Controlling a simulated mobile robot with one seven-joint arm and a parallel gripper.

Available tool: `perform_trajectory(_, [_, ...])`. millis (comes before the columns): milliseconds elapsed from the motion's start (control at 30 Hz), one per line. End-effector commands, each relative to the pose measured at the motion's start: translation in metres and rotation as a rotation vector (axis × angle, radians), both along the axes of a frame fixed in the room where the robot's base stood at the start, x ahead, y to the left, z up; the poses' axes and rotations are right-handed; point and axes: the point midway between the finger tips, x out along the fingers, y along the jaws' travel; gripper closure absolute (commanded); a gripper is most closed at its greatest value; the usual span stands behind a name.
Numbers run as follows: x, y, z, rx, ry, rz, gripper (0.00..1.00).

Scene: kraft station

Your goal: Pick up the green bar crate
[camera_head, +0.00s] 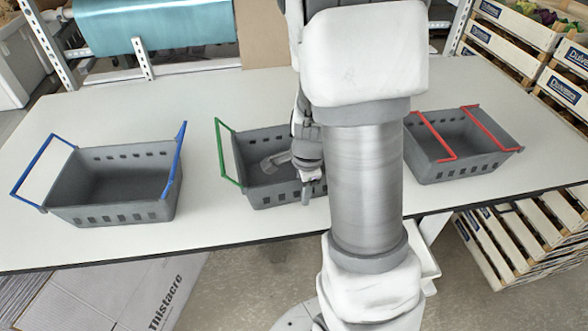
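The green bar crate (262,192) is a grey slotted basket in the middle of the white table. Its green handle bar (227,150) stands up at its left side. My arm hides its right part, and no second green bar shows. My gripper (307,192) points down at the front right of this crate, by its front wall. Whether its fingers touch the crate cannot be made out. The fingers are small and partly hidden, so their opening is unclear.
A crate with blue bars (110,212) stands at the left of the table (215,220). A crate with red bars (460,165) stands at the right. Slatted wooden crates (530,60) are stacked at the far right. Bare table separates the blue and green crates.

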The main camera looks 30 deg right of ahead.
Motion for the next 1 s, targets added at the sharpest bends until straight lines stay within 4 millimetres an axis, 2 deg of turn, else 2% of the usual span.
perform_trajectory(67, [0.0, 0.0001, 0.0003, 0.0, 0.0, 0.0, 0.65])
perform_trajectory(267, [0.0, 0.0001, 0.0004, 0.0, 0.0, 0.0, 1.0])
perform_trajectory(1000, [-0.0001, 0.0001, 0.0006, 0.0, 0.0, 0.0, 1.0])
